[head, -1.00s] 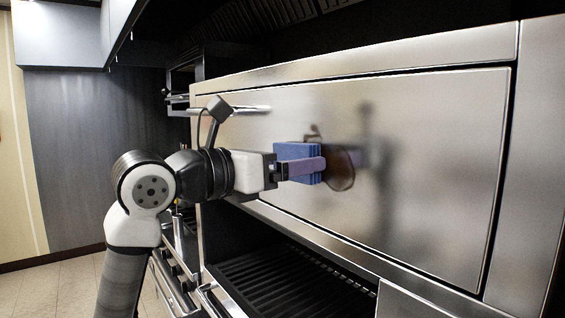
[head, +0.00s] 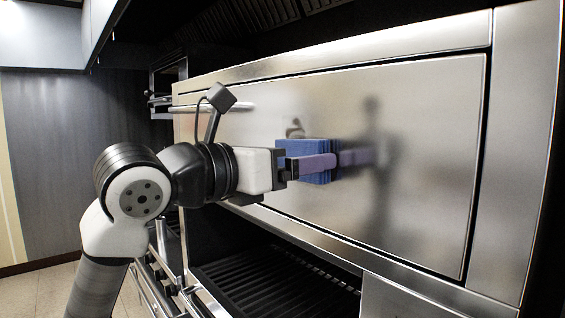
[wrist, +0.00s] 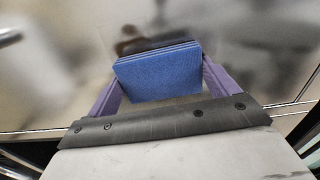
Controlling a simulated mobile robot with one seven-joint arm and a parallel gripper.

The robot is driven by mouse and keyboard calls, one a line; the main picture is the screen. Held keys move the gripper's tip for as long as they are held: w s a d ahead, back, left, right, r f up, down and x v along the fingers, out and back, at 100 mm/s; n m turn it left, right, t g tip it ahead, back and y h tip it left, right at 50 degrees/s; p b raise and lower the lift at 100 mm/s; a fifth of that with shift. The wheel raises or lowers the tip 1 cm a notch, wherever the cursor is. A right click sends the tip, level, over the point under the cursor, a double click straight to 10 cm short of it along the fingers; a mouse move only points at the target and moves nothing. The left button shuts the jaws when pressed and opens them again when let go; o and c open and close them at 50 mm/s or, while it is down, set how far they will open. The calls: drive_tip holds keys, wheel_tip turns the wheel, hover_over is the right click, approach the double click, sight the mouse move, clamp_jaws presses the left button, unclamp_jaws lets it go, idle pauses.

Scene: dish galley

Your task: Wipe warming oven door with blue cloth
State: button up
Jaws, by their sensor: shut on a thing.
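The blue cloth (head: 308,156), a folded block, is between the purple fingers of my gripper (head: 318,165). The wrist view also shows the cloth (wrist: 158,74) with a finger of my gripper (wrist: 160,85) at each side. My gripper is shut on it. The cloth is at the warming oven door (head: 420,140), a brushed steel panel, and looks pressed against it. A small dark brown smear (head: 295,129) shows on the door just above the cloth's left part. In the wrist view brownish smear (wrist: 128,46) shows just beyond the cloth. The door behind the cloth is hidden.
A horizontal bar handle (head: 215,107) stands out from the door's upper left. Below the door is an open bay with a dark slatted rack (head: 265,285). A dark vented hood (head: 245,18) hangs above. The door's right side is clear.

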sight(280, 142)
drive_tip(key=shift+s+d+f+b, duration=0.1)
drive_tip(key=shift+s+d+b, duration=0.3)
drive_tip(key=shift+s+d, duration=0.35)
drive_tip(key=shift+s+d+r+b, duration=0.1)
drive_tip(key=shift+s+d+b, duration=0.35)
drive_tip(key=shift+s, duration=0.5)
drive_tip(key=shift+s+d+f+b, duration=0.1)
drive_tip(key=shift+s+d+b, duration=0.25)
drive_tip(key=shift+s+d, duration=0.45)
drive_tip(key=shift+a, duration=0.15)
